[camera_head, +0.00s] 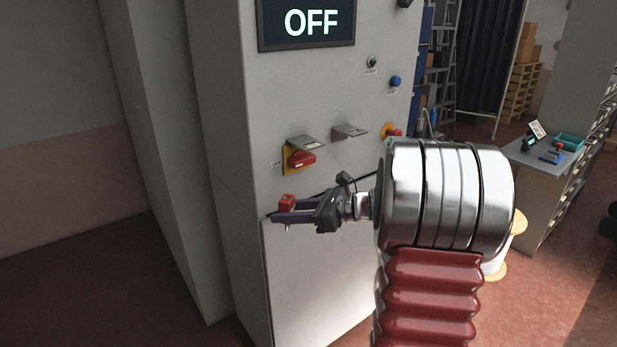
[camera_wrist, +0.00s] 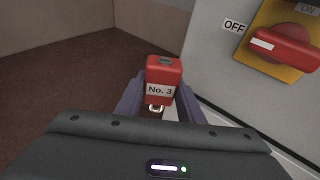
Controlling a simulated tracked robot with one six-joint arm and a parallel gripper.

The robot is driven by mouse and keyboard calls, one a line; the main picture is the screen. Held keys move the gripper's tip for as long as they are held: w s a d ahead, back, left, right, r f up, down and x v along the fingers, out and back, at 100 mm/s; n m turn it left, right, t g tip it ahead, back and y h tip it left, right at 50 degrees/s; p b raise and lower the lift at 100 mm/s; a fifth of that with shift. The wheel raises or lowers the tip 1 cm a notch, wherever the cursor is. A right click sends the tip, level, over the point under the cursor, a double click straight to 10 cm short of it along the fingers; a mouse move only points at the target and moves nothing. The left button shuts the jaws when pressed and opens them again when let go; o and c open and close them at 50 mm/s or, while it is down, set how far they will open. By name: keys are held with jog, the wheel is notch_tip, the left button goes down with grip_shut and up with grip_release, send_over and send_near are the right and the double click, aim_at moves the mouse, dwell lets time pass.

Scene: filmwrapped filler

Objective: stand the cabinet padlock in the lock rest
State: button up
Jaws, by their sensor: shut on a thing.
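The cabinet padlock (camera_head: 287,203) is red and sits between the fingers of my gripper (camera_head: 290,213). In the wrist view the padlock (camera_wrist: 163,80) shows a white label reading "No. 3", with a small ring-like metal part below the label. My gripper (camera_wrist: 160,108) is shut on it, one purple finger on each side. It is held in front of the grey cabinet, below the red rotary switch (camera_head: 301,158) on its yellow plate. The switch (camera_wrist: 285,45) is at the upper right in the wrist view, beside an "OFF" label. I cannot make out the lock rest for certain.
The cabinet (camera_head: 230,130) has a display (camera_head: 306,22) reading "OFF". A blue button (camera_head: 395,81) is higher up. A side table (camera_head: 545,160) with a teal tray (camera_head: 570,142) stands at right. Floor at left is clear.

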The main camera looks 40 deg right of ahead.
jog(key=s+a+f+n+g+y, duration=0.1)
jog(key=a+f+n+g+y, duration=0.2)
jog(key=a+f, duration=1.7)
notch_tip(320, 180, down, 4)
jog(key=shift+s+a+r+n, duration=0.15)
jog(key=shift+s+r+n, duration=0.15)
jog(key=shift+s, duration=0.1)
jog(key=shift+a, duration=0.1)
